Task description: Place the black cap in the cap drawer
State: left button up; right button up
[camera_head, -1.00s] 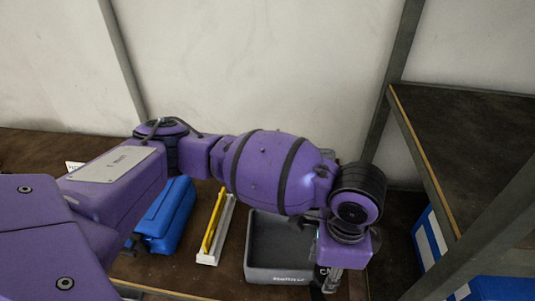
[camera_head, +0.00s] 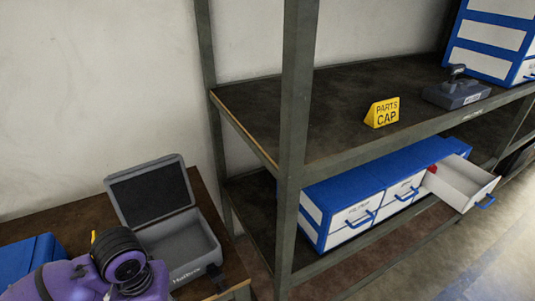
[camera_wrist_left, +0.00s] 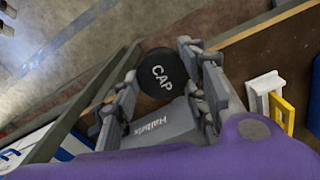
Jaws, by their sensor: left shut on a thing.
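A round black cap marked CAP (camera_wrist_left: 158,75) is held between the two fingers of my left gripper (camera_wrist_left: 160,85) in the left wrist view. The gripper is shut on it, above the floor and table edge area. In the head view only my purple left arm shows clearly at the bottom left; the cap is not clear there. An open white drawer with a blue handle (camera_head: 462,183) is pulled out of a blue-and-white cabinet (camera_head: 345,215) on the lower shelf at the right. My gripper is well apart from it. My right gripper is not in view.
A yellow PARTS CAP sign (camera_head: 382,112) stands on the upper shelf (camera_head: 330,95). A grey shelf post (camera_head: 297,130) rises left of the cabinet. An open grey case (camera_head: 180,255) and a blue box (camera_head: 30,263) are on the table. Floor in front of the drawer is clear.

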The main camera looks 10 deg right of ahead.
aim_at(464, 189)
jog(key=i+l, duration=0.1)
jog(key=l, duration=1.25)
jog(key=i+l, duration=0.15)
jog(key=l, duration=0.55)
jog(key=i+l, duration=0.1)
jog(key=l, duration=1.3)
jog(key=i+l, duration=0.15)
jog(key=l, duration=1.2)
jog(key=i+z, duration=0.05)
